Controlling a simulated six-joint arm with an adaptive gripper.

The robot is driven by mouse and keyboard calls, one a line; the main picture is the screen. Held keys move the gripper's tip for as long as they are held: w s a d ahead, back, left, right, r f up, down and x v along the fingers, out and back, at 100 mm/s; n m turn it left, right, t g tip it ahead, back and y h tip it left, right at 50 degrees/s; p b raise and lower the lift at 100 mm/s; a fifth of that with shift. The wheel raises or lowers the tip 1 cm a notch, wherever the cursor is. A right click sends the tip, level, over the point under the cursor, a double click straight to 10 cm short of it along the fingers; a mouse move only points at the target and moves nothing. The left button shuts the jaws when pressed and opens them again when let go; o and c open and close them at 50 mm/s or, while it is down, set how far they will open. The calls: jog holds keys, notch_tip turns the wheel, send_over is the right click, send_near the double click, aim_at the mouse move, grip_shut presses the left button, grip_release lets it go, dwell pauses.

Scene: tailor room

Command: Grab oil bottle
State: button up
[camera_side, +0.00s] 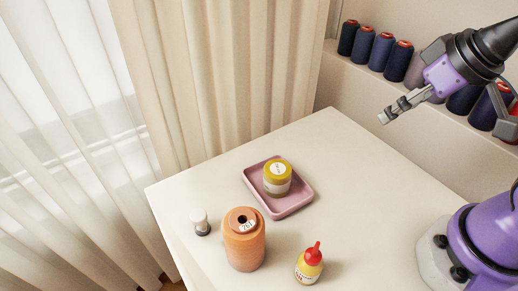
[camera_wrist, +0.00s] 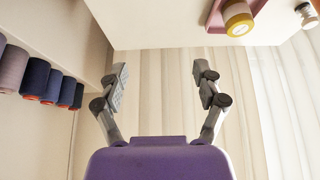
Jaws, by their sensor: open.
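The oil bottle (camera_side: 309,266) looks to be the small yellow bottle with a red pointed cap, standing upright near the front of the white table (camera_side: 350,165) in the side view. My gripper (camera_side: 384,118) is raised at the upper right, well above the table and apart from the bottle. In the wrist view my gripper (camera_wrist: 158,80) has its two fingers spread wide with nothing between them. The bottle does not show in the wrist view.
A pink tray (camera_side: 296,203) holds a yellow-lidded jar (camera_side: 277,177). An orange thread cone (camera_side: 244,243) and a small white-topped item (camera_side: 201,222) stand left of the bottle. Dark thread spools (camera_side: 381,52) line a shelf behind. The table's right part is clear.

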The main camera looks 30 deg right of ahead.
jog(key=n+g+y, duration=0.3)
jog(key=n+g, duration=0.5)
jog(key=n, duration=1.8)
send_near(311, 260)
notch_tip(311, 260, down, 2)
jog(key=w+d, duration=0.2)
jog(key=shift+n+g, duration=0.3)
jog(key=shift+g, duration=0.1)
jog(key=x, duration=0.2)
jog(key=a+x, duration=0.1)
jog(key=x, duration=0.2)
jog(key=shift+s, duration=0.15)
jog(key=x, duration=0.6)
jog(key=shift+s+r, duration=0.1)
jog(key=shift+s, duration=0.05)
jog(key=shift+d, duration=0.1)
jog(key=c, duration=1.2)
